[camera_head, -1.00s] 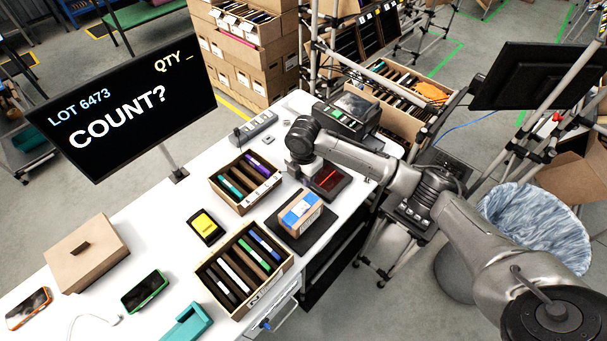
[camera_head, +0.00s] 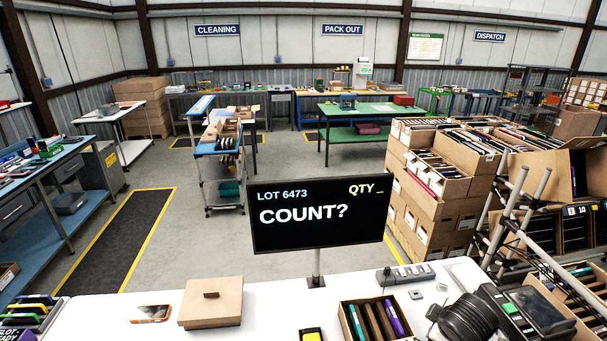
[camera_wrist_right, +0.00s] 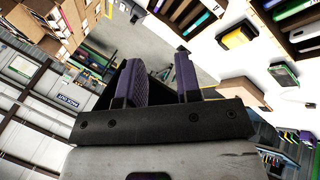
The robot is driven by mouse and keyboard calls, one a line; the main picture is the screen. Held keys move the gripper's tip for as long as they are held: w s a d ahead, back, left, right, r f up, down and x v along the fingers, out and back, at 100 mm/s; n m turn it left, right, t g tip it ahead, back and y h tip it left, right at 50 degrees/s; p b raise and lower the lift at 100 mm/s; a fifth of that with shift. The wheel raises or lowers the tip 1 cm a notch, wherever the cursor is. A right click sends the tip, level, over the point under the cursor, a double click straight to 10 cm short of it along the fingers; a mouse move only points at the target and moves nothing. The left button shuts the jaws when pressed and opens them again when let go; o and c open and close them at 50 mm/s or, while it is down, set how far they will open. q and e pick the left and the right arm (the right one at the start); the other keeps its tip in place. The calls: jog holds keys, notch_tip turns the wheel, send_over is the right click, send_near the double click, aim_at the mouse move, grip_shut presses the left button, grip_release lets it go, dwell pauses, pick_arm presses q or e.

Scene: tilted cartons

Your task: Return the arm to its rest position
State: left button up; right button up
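My right gripper (camera_wrist_right: 160,82) shows in the right wrist view with its two purple-padded fingers apart and nothing visible between them. It is tilted, with the table and the open floor beyond it. In the head view only a dark rounded part of my right arm (camera_head: 470,316) shows at the lower right, over the table by the black and green device (camera_head: 525,312). The right gripper itself is out of the head view. My left arm and left gripper are in neither view.
The white table (camera_head: 100,315) runs along the bottom. On it are a lidded carton (camera_head: 212,302), a phone (camera_head: 150,313), an open divided carton (camera_head: 347,325) and a power strip (camera_head: 405,274). A COUNT? monitor (camera_head: 318,216) stands behind. Stacked cartons (camera_head: 432,205) and pipe racking crowd the right.

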jog(key=s+a+r+m+t+y+p, duration=0.1)
jog(key=s+a+r+m+t+p, duration=0.2)
jog(key=s+a+r+t, duration=0.35)
jog(key=s+a+f+m+g+p, duration=0.1)
jog(key=s+f+g+p, duration=0.1)
jog(key=s, duration=0.8)
jog(key=s+a+f+m+g+y+p, duration=0.1)
jog(key=s+f+g+p, duration=0.1)
jog(key=s+f+g, duration=0.2)
jog(key=s+a+f+m+g+p, duration=0.2)
jog(key=s+f, duration=0.6)
jog(key=s, duration=0.8)
jog(key=shift+f+g, duration=0.2)
jog(key=shift+g, duration=0.25)
